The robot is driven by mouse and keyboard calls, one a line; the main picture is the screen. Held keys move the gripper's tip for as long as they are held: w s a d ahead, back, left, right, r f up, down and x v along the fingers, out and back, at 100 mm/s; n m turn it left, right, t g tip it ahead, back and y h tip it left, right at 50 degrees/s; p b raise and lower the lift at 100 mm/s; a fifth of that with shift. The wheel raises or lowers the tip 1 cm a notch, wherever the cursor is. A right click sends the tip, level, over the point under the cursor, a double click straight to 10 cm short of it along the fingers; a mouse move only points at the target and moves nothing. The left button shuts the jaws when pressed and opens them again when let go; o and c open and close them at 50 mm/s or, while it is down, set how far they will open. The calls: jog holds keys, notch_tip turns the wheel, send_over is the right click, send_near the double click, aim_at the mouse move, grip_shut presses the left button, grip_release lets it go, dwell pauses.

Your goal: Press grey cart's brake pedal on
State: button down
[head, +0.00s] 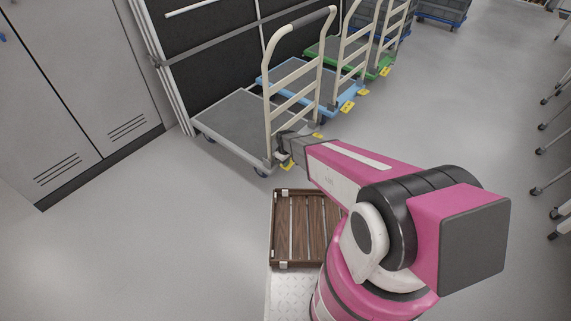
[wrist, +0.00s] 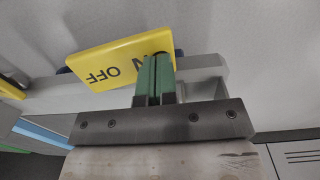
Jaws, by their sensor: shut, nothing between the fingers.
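The grey cart (head: 236,118) stands nearest me in the head view, with a cream push handle (head: 268,100) at its near end. Its yellow brake pedal (head: 287,165) sits low at that end, partly behind my gripper (head: 292,148). In the wrist view the pedal (wrist: 105,62) is a tilted yellow plate marked OFF on its left part. An N shows on its right part, and the rest of that word is hidden by my fingers. My gripper's green fingers (wrist: 157,62) are shut and empty, with their tips over the N end. I cannot tell whether they touch it.
A blue cart (head: 310,82) and a green cart (head: 330,48) stand behind in a row, with yellow pedals of their own. Grey cabinets (head: 70,90) stand at the left. A brown slatted crate (head: 300,228) lies close in front of me. The floor at right is mostly clear.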

notch_tip(320, 180, up, 7)
jog(key=shift+s+f, duration=0.1)
jog(key=shift+f, duration=0.05)
dwell(0.5)
jog(key=s+d+r+m, duration=0.3)
jog(key=s+d+r, duration=0.2)
jog(key=d+r, duration=0.2)
jog(key=s+d+r+m, duration=0.4)
jog(key=s+d+r, duration=0.2)
jog(key=r, duration=0.5)
jog(key=s+d+r+m, duration=0.3)
jog(key=s+d+r, duration=0.3)
jog(key=d+r, duration=0.2)
jog(key=shift+r, duration=0.7)
